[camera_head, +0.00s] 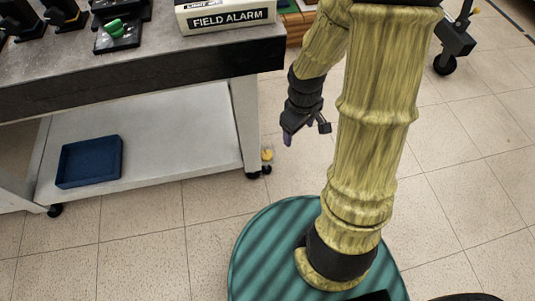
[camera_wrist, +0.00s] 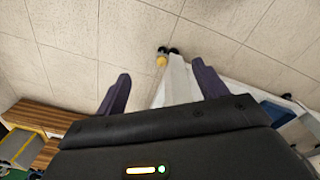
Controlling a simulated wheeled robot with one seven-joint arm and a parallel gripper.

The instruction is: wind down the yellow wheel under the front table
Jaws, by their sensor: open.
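The yellow wheel (camera_head: 267,155) is small and sits low at the near right leg of the front table (camera_head: 245,125), just above a black caster. In the wrist view the yellow wheel (camera_wrist: 161,61) shows beyond my fingers, roughly between the fingertips, near the white table leg. My gripper (camera_head: 299,131) hangs to the right of the table leg, above and to the right of the wheel, with a clear gap. Its two purple fingers are spread in the wrist view (camera_wrist: 162,75), with nothing between them.
The table has a white lower shelf holding a blue tray (camera_head: 63,170). A box marked FIELD ALARM (camera_head: 226,20) and black devices stand on top. My green base is near the table's right end. Tiled floor (camera_head: 180,195) is free in front. A wheeled stand (camera_head: 455,40) is at back right.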

